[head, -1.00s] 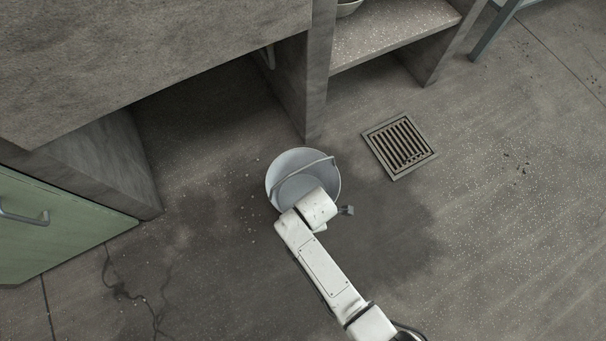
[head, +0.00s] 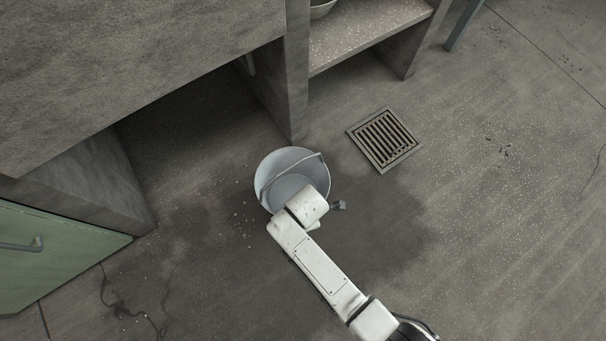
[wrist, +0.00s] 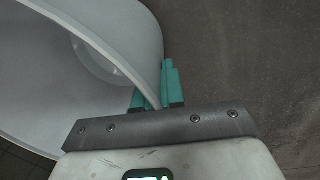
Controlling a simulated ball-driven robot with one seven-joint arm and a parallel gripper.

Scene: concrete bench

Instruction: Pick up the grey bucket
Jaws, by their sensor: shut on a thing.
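The grey bucket (head: 272,165) is near the middle of the head view, over the dark damp patch of floor, with its open mouth and wire handle facing the camera. My gripper is at its near side, and my arm hides its fingers in the head view. In the wrist view the teal fingers (wrist: 157,90) are shut on the bucket's wall at the rim, one on each side. The bucket (wrist: 120,30) fills the left of that view. I cannot tell whether its base touches the floor.
A concrete bench (head: 130,60) with an upright support (head: 283,85) stands just behind the bucket. A floor drain grate (head: 385,140) lies to the right. A green cabinet door (head: 50,255) is at the left. The floor at right is open.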

